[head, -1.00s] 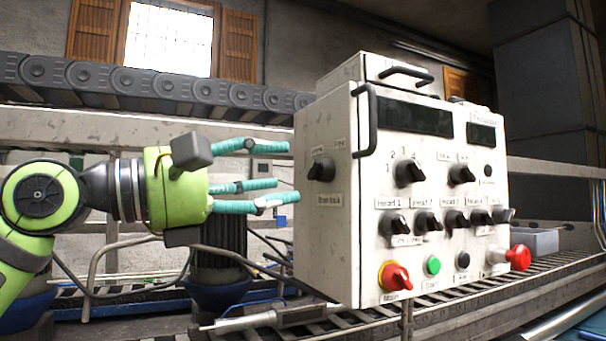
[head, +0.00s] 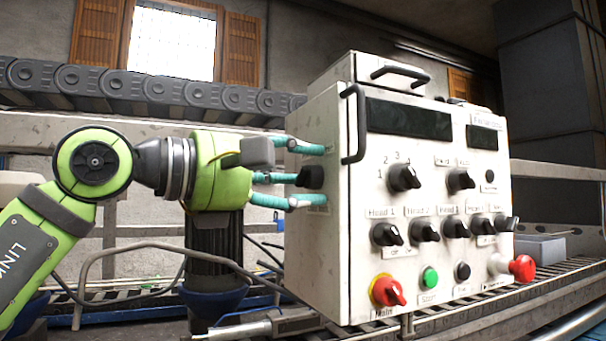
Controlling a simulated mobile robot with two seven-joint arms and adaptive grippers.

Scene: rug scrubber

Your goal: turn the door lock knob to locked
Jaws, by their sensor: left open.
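The door lock knob is a black knob (head: 311,177) on the left side face of the white control box (head: 335,270). Its labels are mostly covered by my fingers, so I cannot read its setting. My left gripper (head: 300,175) comes in from the left with its teal fingers open. The fingers lie around the knob, one above, one below and one at about its height. Their tips are at or very near the side face; I cannot tell whether they touch the knob. My right gripper is out of view.
The box front carries several black rotary knobs (head: 404,178), a red-and-yellow main switch (head: 387,291), a green button (head: 430,278) and a red stop button (head: 521,268). A black handle (head: 355,125) stands out near the front left edge. A conveyor rail runs below.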

